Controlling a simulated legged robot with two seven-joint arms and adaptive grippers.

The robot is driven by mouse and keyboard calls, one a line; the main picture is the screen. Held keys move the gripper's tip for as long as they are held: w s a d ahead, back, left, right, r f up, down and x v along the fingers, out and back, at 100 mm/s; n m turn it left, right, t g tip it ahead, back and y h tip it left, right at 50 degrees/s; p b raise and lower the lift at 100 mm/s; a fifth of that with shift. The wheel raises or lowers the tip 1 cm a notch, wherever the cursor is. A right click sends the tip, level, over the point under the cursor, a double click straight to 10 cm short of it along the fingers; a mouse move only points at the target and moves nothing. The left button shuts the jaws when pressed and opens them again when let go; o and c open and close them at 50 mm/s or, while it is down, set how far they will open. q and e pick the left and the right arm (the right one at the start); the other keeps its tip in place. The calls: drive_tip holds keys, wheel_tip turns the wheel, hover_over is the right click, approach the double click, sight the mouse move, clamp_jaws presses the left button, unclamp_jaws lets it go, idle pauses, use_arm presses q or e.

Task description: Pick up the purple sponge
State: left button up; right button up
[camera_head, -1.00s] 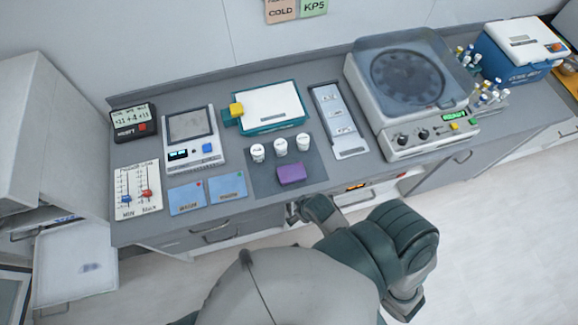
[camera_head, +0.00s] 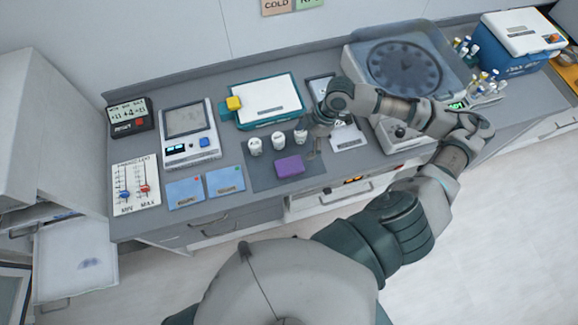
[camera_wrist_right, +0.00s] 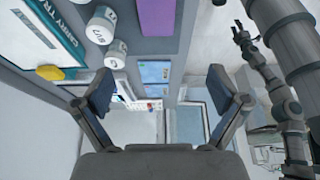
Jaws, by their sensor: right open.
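The purple sponge (camera_head: 290,166) lies on a dark grey mat (camera_head: 262,181) near the counter's front edge. It also shows at the top of the right wrist view (camera_wrist_right: 157,17). My right gripper (camera_head: 316,138) is over the counter just right of the sponge, beside the white cups, and apart from the sponge. In the right wrist view its two fingers (camera_wrist_right: 161,92) are spread with nothing between them. In the head view the fingers are small and partly hard to make out. My left gripper is not in the head view.
Several white cups (camera_head: 278,140) stand close behind the sponge. Two blue cards (camera_head: 226,179) lie to its left. A teal-edged tray (camera_head: 268,102) lies behind the cups, and a centrifuge (camera_head: 405,65) stands at right. The counter's front edge is close to the mat.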

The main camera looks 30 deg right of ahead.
hover_over(290, 165)
drive_tip(key=d, duration=0.1)
drive_tip(key=f, duration=1)
drive_tip(key=shift+s+d+f, duration=0.2)
drive_tip(key=shift+s, duration=0.05)
drive_tip(key=shift+a+f+p, duration=0.3)
drive_tip(key=shift+a+f, duration=0.05)
drive_tip(key=shift+f, duration=0.15)
drive_tip(key=x, duration=0.4)
drive_tip(key=shift+w+d+f+p, duration=0.15)
drive_tip(key=shift+f+p, duration=0.15)
drive_tip(key=shift+f, duration=0.2)
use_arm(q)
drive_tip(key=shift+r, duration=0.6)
use_arm(e)
drive_tip(key=shift+d, duration=0.15)
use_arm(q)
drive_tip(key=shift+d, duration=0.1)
use_arm(e)
drive_tip(key=shift+d, duration=0.1)
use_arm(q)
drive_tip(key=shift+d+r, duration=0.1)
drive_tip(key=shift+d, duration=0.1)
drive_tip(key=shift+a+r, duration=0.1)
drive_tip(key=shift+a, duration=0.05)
use_arm(e)
drive_tip(key=shift+f, duration=0.2)
